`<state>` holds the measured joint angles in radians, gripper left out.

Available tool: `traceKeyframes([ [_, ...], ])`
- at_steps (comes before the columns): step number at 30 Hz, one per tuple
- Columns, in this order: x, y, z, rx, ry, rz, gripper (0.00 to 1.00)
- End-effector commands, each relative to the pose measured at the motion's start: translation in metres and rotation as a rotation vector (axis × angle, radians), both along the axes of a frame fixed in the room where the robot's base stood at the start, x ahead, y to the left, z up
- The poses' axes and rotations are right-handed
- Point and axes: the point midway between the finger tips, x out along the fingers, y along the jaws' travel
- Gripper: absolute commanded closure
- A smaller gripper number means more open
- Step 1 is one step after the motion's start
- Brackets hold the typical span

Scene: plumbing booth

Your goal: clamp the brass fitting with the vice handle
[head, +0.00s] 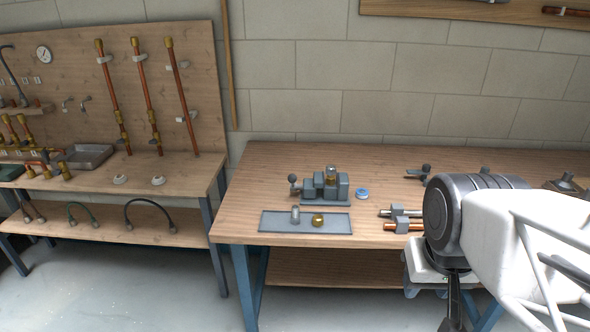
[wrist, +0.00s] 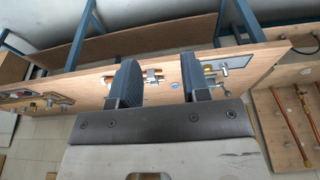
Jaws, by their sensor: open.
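The grey vice (head: 338,192) stands on the wooden workbench, with a ball-ended vice handle (head: 293,181) at its left side. A small brass fitting (head: 327,181) shows at the vice jaws; I cannot tell whether the jaws touch it. The vice also shows small in the wrist view (wrist: 211,74), partly beside my right finger. My gripper (wrist: 158,82) is open and empty, its two dark fingers spread wide above the bench. In the head view my arm is at the right, well away from the vice, and the fingers are not clear.
A grey mat (head: 275,222) in front of the vice holds a brass round piece (head: 318,219) and a small grey cylinder (head: 295,215). A blue disc (head: 362,193) lies right of the vice. Pipes in holders (head: 403,227) lie farther right. A second bench (head: 180,171) stands left.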

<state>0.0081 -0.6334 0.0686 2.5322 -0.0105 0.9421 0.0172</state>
Motion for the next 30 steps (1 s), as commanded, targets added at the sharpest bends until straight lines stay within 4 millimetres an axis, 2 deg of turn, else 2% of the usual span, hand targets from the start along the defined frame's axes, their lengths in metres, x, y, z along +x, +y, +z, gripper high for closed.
traceKeyframes([
  [14, 0.0, 0.0, 0.0, 0.0, 0.0, 0.0, 0.57],
  [17, 0.0, 0.0, 0.0, -0.002, 0.001, 0.001, 0.42],
  [20, 0.003, -0.002, 0.0, -0.018, 0.004, 0.012, 0.41],
  [26, 0.018, -0.012, -0.002, -0.116, 0.03, 0.08, 0.41],
  [30, 0.04, -0.024, -0.004, -0.244, 0.062, 0.172, 0.41],
])
